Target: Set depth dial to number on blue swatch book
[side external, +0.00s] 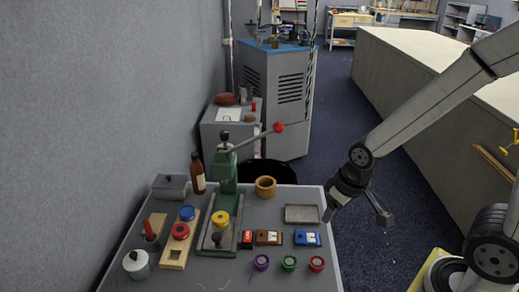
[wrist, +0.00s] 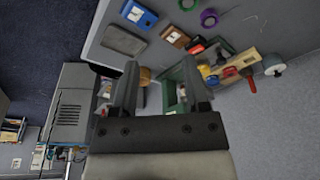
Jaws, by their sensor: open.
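The blue swatch book (side external: 307,238) lies near the table's right side; in the wrist view (wrist: 139,15) it is at the top, its number too small to read. The green press (side external: 226,172) stands at the back left of the books with a red-knobbed lever. A round yellow part (side external: 220,219) sits low on the press; I cannot tell whether it is the depth dial, and no dial marking is readable. My gripper (wrist: 160,82) is open and empty, above and apart from the table's right edge. In the wrist view the press (wrist: 172,92) shows partly behind its fingers.
A brown book (side external: 269,238) and a red book (side external: 247,239) lie left of the blue one. A grey tray (side external: 302,214) is behind them; purple, green and red rings (side external: 289,263) are in front. A wooden rack (side external: 180,247) and a brown bottle (side external: 198,173) stand left.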

